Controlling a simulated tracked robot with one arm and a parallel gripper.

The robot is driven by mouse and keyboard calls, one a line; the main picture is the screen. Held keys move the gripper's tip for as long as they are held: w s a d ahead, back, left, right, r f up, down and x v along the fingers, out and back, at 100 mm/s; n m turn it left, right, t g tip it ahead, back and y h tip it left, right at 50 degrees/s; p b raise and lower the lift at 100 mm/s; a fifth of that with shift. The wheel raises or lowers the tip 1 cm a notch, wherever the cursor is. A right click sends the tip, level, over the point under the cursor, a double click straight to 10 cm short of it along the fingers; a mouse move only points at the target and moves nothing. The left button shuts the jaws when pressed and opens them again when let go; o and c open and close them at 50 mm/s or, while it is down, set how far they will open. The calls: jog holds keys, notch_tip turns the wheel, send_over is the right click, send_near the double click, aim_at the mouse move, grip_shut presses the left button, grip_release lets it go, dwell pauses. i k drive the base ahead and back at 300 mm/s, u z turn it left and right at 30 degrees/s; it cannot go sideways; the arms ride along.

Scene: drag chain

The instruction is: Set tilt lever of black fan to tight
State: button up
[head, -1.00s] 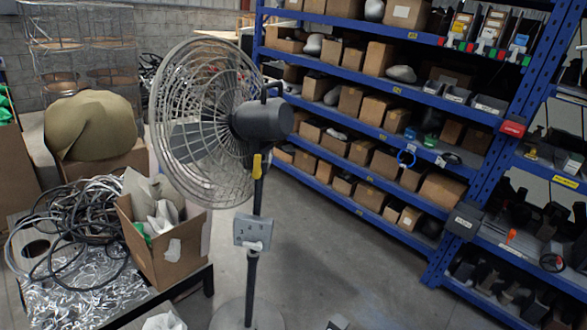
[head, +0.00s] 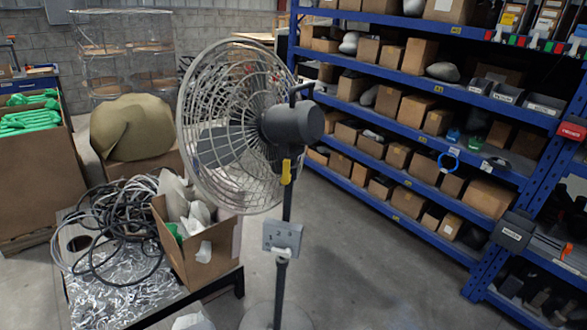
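The pedestal fan (head: 293,123) stands upright near the middle of the head view, with a dark motor housing, a wire cage (head: 228,125) facing left and a dark pole. A yellow tilt lever (head: 287,172) hangs along the pole just below the motor. It points roughly downward; I cannot tell from here whether it is tight or loose. A grey control box (head: 282,236) with numbers and a knob sits lower on the pole.
A low table (head: 228,276) with cables and a cardboard box (head: 199,256) stands left of the fan. Blue shelving (head: 437,133) full of boxes stands behind and to the right. Bare floor (head: 375,275) lies right of the fan.

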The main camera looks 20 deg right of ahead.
aim_at(285, 180)
jog(key=u, duration=0.05)
jog(key=i, duration=1.6)
